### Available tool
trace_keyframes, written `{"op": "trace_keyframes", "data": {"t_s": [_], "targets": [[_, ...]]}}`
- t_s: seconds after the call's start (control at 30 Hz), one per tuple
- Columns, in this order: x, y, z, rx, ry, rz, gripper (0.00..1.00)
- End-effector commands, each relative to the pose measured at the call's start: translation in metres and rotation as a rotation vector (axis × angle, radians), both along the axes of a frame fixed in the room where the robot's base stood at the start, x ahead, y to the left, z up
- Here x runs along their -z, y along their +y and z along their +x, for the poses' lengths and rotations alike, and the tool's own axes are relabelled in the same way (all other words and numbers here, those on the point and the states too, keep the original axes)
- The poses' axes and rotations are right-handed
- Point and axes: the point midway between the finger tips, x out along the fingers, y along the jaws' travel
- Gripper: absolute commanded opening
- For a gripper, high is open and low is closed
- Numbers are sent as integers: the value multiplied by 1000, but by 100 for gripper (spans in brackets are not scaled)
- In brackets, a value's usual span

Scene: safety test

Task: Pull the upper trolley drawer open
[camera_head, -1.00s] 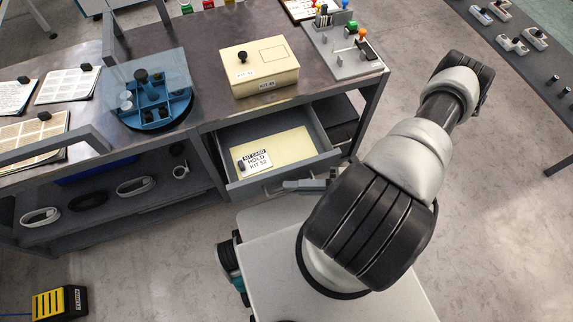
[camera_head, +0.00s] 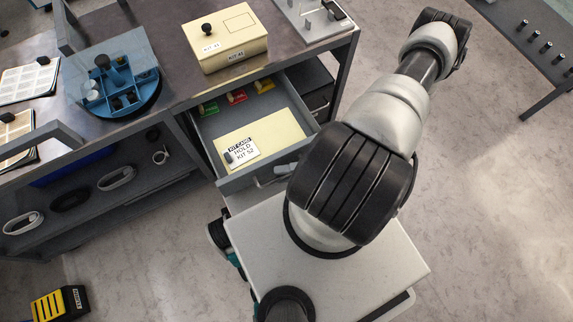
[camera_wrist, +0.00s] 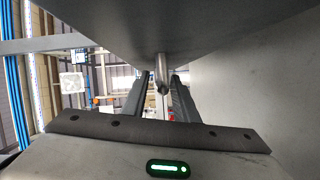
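The upper trolley drawer (camera_head: 230,181) is a grey drawer standing well out from under the trolley top (camera_head: 185,75) in the head view. Inside lie a pale yellow sheet with a card marked HOLD KIT 52 (camera_head: 241,151) and several small coloured packets at the back. The metal drawer handle (camera_head: 285,169) is on its front face, partly hidden by my arm. In the wrist view the handle (camera_wrist: 162,72) shows between the two dark fingers of my gripper (camera_wrist: 160,92). The fingers look shut around it, though the contact itself is hard to see.
A cream kit box (camera_head: 230,40) and a blue fixture (camera_head: 118,85) stand on the trolley top. The open lower shelf (camera_head: 90,215) holds looped items. A yellow-black box (camera_head: 60,303) lies on the floor at lower left. Floor to the right is clear up to another table.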

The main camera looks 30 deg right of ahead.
Motion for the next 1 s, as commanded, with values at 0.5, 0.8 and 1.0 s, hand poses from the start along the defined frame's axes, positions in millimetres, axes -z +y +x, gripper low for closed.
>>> {"op": "trace_keyframes", "data": {"t_s": [0.5,0.8,1.0], "targets": [[0,0,-1,-1,1,1,28],[-2,-44,-18,1,2,-4,28],[-6,-91,-37,1,0,-3,28]]}}
